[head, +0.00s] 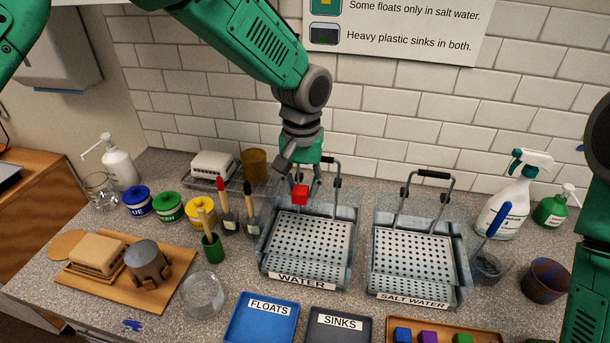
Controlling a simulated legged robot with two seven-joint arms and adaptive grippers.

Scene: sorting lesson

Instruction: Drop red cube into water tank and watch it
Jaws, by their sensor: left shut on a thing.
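My left gripper (299,178) is shut on the red cube (300,195). It holds the cube above the back part of the tank labelled WATER (262,262). A perforated tray with a black handle sits inside this clear tank. The cube looks clear of the tray, though its exact height is hard to tell. The green arm at the right edge is my right arm; its gripper is not in view.
The SALT WATER tank (462,294) stands to the right. A blue FLOATS tray (246,334) and a dark SINKS tray (367,338) lie in front. A wooden tray (482,336) holds several coloured cubes. Brushes (250,208) stand left of the water tank. A spray bottle (507,200) stands right.

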